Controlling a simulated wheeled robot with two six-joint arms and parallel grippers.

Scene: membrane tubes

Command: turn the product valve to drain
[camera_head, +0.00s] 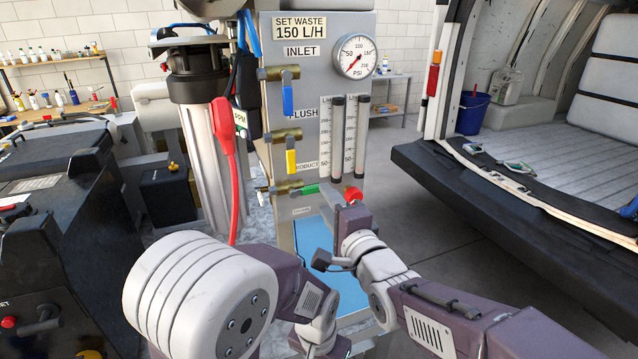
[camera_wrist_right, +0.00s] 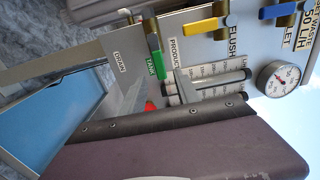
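The product valve has a green handle (camera_head: 305,190) low on the grey panel, lying roughly level and pointing right. In the right wrist view the green handle (camera_wrist_right: 156,62) lies with its tip beside the TANK label (camera_wrist_right: 151,66). The DRAIN label (camera_wrist_right: 120,62) is apart from it, and the PRODUCT label (camera_wrist_right: 174,51) is on the other side. My right gripper (camera_head: 338,200) is in front of the panel, just right of the handle; no contact is clear.
A yellow handle (camera_head: 291,161) and a blue handle (camera_head: 287,98) are above the green one. Two flow tubes (camera_head: 349,135) and a gauge (camera_head: 355,57) are on the panel. A red hose (camera_head: 234,180) hangs at left. A blue tray (camera_head: 318,240) lies below. An open van stands right.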

